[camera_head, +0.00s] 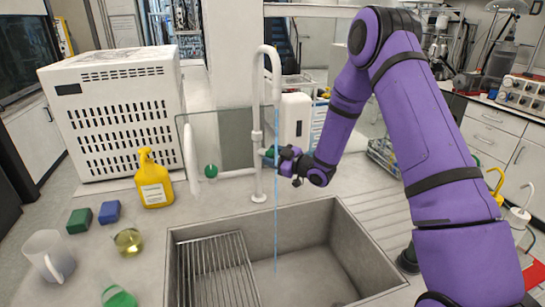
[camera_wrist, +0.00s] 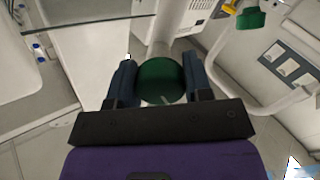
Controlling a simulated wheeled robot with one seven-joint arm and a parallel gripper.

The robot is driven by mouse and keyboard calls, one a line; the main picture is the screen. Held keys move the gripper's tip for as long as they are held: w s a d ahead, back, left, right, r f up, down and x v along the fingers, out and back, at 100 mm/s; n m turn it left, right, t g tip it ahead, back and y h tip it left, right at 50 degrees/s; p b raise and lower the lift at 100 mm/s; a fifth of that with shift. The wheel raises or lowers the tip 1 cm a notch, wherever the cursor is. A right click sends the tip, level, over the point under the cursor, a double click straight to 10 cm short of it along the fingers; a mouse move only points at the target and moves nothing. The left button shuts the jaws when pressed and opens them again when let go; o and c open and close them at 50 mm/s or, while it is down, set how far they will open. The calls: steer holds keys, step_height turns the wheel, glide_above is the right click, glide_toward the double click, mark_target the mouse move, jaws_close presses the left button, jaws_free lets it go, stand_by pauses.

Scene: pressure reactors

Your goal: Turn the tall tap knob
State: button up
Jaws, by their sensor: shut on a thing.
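The tall tap (camera_head: 258,110) is a white pipe that rises behind the sink and curves over at the top. A thin blue stream of water (camera_head: 277,200) runs from its spout into the sink (camera_head: 305,225). Its green knob (camera_wrist: 160,80) sits between the two dark fingers of my gripper (camera_wrist: 159,84) in the wrist view. My gripper is shut on this knob. In the head view my gripper (camera_head: 283,160) reaches the tap's right side from the right and hides most of the knob.
Another green knob (camera_head: 211,171) is left of the tap, by a clear panel (camera_head: 222,140). A yellow bottle (camera_head: 153,180), green and blue blocks (camera_head: 79,220) (camera_head: 108,212), a beaker (camera_head: 128,240) and a white mug (camera_head: 48,256) stand left of the sink. A white box is behind them.

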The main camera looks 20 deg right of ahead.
steer(key=shift+f, duration=0.1)
steer(key=o, duration=0.9)
steer(key=v, duration=1.1)
